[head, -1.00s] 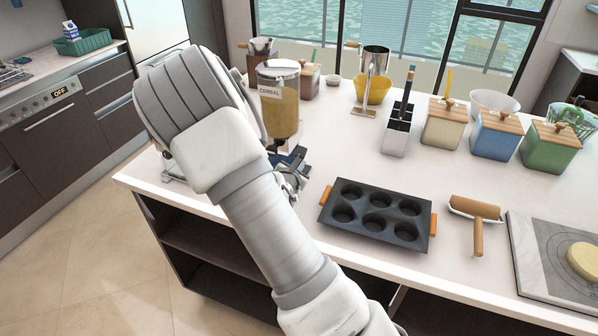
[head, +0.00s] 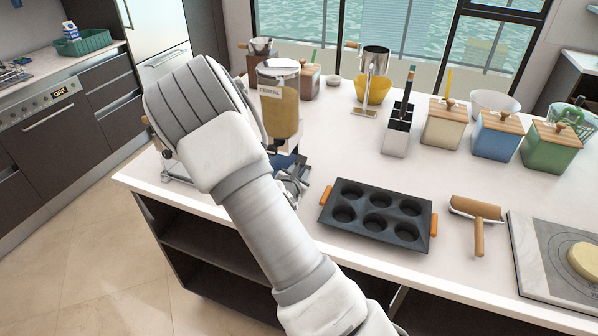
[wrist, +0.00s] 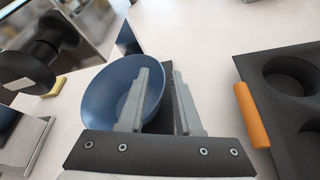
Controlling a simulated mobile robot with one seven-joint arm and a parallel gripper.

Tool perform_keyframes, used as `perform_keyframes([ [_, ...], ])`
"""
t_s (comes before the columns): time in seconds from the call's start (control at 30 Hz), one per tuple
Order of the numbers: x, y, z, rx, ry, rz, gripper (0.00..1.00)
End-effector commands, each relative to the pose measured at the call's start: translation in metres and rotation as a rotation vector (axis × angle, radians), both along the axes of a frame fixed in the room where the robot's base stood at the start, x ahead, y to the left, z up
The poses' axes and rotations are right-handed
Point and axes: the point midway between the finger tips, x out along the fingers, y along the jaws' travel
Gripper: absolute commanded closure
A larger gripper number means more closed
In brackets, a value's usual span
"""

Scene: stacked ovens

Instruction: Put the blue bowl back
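The blue bowl (wrist: 105,88) shows in the wrist view with its opening towards the camera. In the head view only a small blue patch (head: 284,161) of it shows, low in front of the cereal dispenser (head: 280,112), mostly hidden by my arm. My gripper (wrist: 160,98) is open, with a visible gap between its fingers. The left finger overlaps the bowl's inside and the right finger is beyond its right rim, so the rim lies between them. I cannot tell whether either finger touches it. In the head view my gripper (head: 296,182) is partly hidden beside the dispenser.
A black muffin tin (head: 378,214) with orange handles lies right of my gripper. Bare counter (head: 335,150) lies between the dispenser and utensil holder.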

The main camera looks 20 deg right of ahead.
Motion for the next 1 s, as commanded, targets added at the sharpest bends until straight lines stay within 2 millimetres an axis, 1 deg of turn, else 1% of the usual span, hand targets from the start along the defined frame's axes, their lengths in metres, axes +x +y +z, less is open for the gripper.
perform_keyframes([
  [0.03,0.000,0.000,0.004,0.001,-0.002,-0.001,0.67],
  [0.17,-0.011,0.009,0.008,0.001,0.000,0.002,0.67],
  [0.5,-0.061,0.046,0.032,0.001,0.001,0.004,0.67],
  [0.6,-0.073,0.054,0.038,0.001,0.000,0.004,0.67],
  [0.7,-0.082,0.060,0.042,0.001,0.000,0.002,0.67],
  [0.87,-0.089,0.065,0.045,0.007,-0.002,-0.001,0.67],
  [0.93,-0.091,0.067,0.045,0.046,-0.006,-0.011,0.67],
  [1.0,-0.091,0.072,0.044,0.139,-0.019,-0.029,0.67],
])
